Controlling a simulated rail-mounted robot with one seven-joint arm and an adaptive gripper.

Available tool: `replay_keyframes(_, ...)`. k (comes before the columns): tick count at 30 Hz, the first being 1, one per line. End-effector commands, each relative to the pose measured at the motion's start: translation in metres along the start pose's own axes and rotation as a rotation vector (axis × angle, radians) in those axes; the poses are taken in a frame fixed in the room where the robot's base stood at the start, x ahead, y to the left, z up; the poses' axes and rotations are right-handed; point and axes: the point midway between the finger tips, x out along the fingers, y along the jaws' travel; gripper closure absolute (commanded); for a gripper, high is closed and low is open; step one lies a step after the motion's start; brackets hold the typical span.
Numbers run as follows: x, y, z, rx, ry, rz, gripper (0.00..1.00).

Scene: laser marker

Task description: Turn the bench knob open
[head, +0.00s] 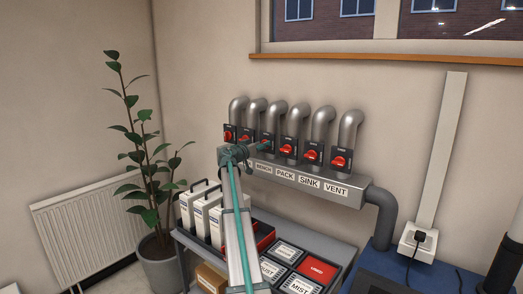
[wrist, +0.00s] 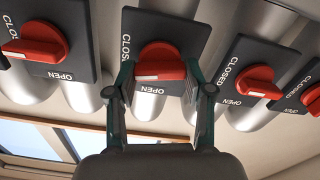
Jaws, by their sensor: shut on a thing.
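The bench knob is red, on a black plate (head: 268,137), third from the left in the row of valves in the head view. The label BENCH (head: 264,168) is on the grey duct below it. In the wrist view the red knob (wrist: 160,66) lies crosswise, its white mark at the left end, on the side of the word CLOSED. The word OPEN is along the plate's lower edge. My gripper (head: 262,147) is at this knob. In the wrist view its two fingers (wrist: 161,88) are shut on the knob, one at each end. In the head view the gripper mostly hides the knob.
Neighbouring red knobs stand close on both sides, such as the pack knob (head: 287,149) on the right. Below are white boxes (head: 205,211) and black bins (head: 285,251) on a grey bench. A potted plant (head: 140,150) stands at the left.

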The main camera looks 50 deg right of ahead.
Motion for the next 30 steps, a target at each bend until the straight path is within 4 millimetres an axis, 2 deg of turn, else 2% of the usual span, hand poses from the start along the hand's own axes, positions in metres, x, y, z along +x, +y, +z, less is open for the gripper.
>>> replay_keyframes(30, -0.0005, -0.0035, 0.0013, -0.959, 0.000, 0.000, 0.83)
